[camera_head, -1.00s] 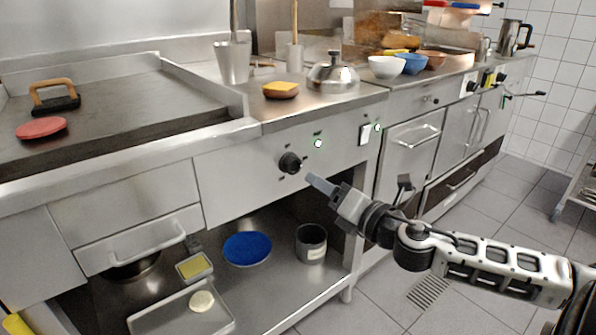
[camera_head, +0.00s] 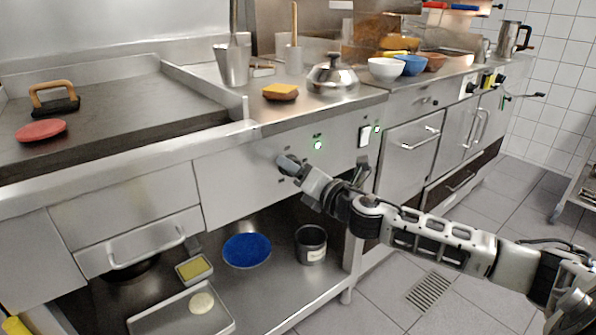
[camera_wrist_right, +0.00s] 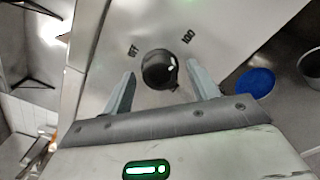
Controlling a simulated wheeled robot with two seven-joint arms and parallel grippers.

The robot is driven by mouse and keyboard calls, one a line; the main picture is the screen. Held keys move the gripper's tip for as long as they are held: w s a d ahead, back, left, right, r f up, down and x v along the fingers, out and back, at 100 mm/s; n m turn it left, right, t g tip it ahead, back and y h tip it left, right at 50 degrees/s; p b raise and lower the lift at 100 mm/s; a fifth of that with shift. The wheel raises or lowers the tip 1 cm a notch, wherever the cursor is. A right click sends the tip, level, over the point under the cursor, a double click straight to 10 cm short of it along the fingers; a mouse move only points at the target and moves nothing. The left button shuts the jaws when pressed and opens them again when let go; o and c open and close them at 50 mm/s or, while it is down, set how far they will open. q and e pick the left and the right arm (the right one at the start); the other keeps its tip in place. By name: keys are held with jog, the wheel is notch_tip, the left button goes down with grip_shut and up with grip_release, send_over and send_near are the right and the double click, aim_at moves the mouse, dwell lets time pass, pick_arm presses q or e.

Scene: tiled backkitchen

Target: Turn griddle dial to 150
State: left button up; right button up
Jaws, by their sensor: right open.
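The black griddle dial (camera_wrist_right: 159,69) sits on the steel front panel below the griddle. In the right wrist view it lies between the two open fingers of my right gripper (camera_wrist_right: 162,88), near their tips, with no clear contact. Markings show beside the dial, one of them reading like "OFF". In the head view my right gripper (camera_head: 287,164) is at the panel and its fingers hide most of the dial. The griddle plate (camera_head: 110,112) is at the left, above the panel. My left gripper is not in view.
A green light (camera_head: 318,145) and a switch (camera_head: 364,136) are on the panel right of the dial. Below, an open shelf holds a blue plate (camera_head: 247,250), a metal pot (camera_head: 311,244) and a tray (camera_head: 182,312). A red disc (camera_head: 41,130) lies on the griddle.

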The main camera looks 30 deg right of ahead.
jog(key=c, duration=1)
jog(key=shift+m, duration=0.4)
pick_arm(q)
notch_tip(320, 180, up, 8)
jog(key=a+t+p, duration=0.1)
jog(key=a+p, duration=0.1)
jog(key=p, duration=0.3)
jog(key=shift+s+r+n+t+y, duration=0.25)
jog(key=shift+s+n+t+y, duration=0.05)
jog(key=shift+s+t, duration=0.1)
pick_arm(e)
jog(key=shift+m, duration=4.6)
